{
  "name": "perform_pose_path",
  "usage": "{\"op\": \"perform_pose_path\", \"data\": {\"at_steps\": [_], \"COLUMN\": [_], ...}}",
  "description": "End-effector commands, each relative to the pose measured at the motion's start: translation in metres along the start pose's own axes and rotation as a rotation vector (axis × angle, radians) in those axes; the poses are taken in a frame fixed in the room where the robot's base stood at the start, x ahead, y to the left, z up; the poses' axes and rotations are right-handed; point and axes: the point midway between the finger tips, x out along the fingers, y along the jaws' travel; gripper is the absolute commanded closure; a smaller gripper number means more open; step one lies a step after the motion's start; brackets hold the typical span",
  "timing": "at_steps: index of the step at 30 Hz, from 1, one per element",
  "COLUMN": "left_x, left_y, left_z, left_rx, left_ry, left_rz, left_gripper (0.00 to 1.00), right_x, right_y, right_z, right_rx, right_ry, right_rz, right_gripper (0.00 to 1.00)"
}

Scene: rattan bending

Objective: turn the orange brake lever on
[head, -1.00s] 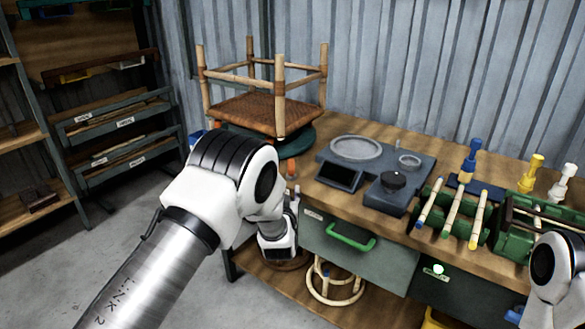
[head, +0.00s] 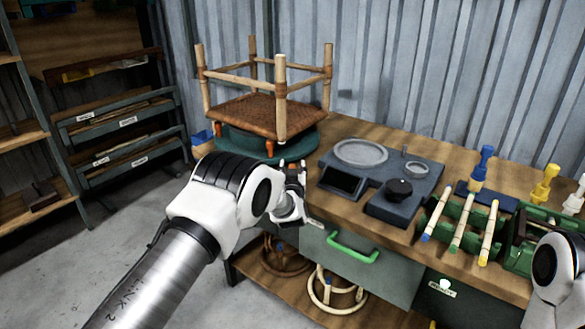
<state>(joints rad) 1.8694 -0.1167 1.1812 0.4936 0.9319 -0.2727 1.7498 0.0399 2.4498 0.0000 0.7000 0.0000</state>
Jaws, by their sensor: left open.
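A dark green turntable (head: 310,142) stands at the back left of the workbench, with an upturned stool (head: 252,111) on it. A small orange part (head: 270,148) shows at the turntable's front edge, below a stool leg; I cannot tell whether it is the brake lever. My right gripper is out of view; only part of that arm shows at the right edge.
Right of the left gripper is a grey scale-like station (head: 414,171) with a dark knob (head: 398,188). Further right are a green rack (head: 454,212) with rods and several coloured pegs. A drawer with a green handle (head: 352,248) is below; rattan rings (head: 335,297) lie on the lower shelf.

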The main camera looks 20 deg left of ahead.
Motion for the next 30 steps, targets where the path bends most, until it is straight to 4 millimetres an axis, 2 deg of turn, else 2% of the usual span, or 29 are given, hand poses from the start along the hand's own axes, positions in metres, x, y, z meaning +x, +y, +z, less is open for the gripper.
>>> {"op": "perform_pose_path", "data": {"at_steps": [7,11,12,23,30], "left_x": [0.0017,0.0016,0.0016,0.0014,0.0014], "left_y": [0.0000,0.0001,0.0001,0.0001,0.0019], "left_z": [-0.0006,-0.0005,-0.0006,0.0003,0.0012], "left_rx": [0.000,0.000,0.000,0.002,0.002], "left_ry": [0.001,0.001,0.001,0.000,0.000], "left_rz": [0.000,0.000,0.000,0.024,0.130], "left_gripper": [0.52,0.98,1.00,1.00,1.00], "right_x": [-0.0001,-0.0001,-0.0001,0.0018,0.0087], "right_y": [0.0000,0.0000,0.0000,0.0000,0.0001], "right_z": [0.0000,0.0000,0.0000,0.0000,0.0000], "right_rx": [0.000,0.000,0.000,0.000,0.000], "right_ry": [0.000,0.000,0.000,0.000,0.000], "right_rz": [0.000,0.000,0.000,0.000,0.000], "right_gripper": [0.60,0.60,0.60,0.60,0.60]}}
